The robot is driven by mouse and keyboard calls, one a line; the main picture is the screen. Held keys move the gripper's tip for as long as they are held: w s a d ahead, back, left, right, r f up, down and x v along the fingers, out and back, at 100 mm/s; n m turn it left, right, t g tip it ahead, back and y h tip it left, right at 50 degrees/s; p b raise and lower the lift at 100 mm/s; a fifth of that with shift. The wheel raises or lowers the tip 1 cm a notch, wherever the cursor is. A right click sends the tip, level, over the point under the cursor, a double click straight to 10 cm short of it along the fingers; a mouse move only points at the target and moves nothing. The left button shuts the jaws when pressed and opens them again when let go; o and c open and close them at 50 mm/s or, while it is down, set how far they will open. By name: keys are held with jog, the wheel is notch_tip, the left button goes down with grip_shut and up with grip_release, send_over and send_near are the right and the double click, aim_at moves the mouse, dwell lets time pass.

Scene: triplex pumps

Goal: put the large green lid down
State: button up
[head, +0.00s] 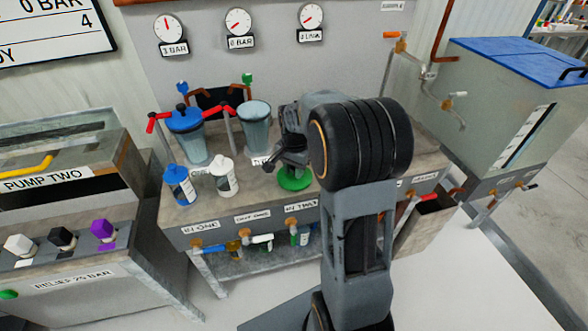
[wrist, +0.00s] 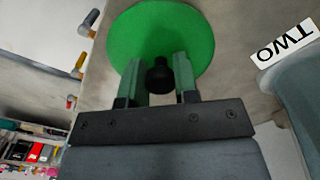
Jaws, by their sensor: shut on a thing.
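The large green lid (head: 295,181) is a flat round disc with a black knob (wrist: 159,78). In the head view it is low over the bench top, near the front edge, right of the white bottle. My gripper (head: 288,164) is directly above it. In the wrist view the lid (wrist: 160,32) lies beyond my gripper (wrist: 160,70), whose two fingers are on either side of the knob. I cannot tell whether the lid touches the bench. My arm hides the bench to its right.
On the bench (head: 200,211) stand a blue-lidded vessel (head: 190,145), an open vessel (head: 255,128), a blue bottle (head: 179,185) and a white bottle (head: 222,177). Valves line the bench front. A large tank (head: 490,110) stands at right. A label reading TWO (wrist: 285,51) is beside the lid.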

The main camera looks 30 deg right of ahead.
jog(key=shift+f, duration=0.15)
jog(key=o, duration=0.9)
jog(key=shift+o, duration=0.2)
notch_tip(320, 180, up, 12)
jog(key=f+p, duration=0.1)
jog(key=p, duration=0.1)
jog(key=s+a+f+n+t, duration=0.1)
jog(key=s+a+n, duration=0.3)
jog(key=s, duration=0.4)
jog(key=s+a+f+n+t, duration=0.2)
jog(key=s+a+n, duration=0.3)
jog(key=s+n, duration=0.2)
jog(key=shift+s+a, duration=0.3)
jog(key=shift+s, duration=0.1)
notch_tip(320, 180, up, 10)
jog(key=p, duration=0.9)
jog(key=shift+s+r+t, duration=0.15)
jog(key=shift+r+t, duration=0.1)
jog(key=shift+t, duration=0.05)
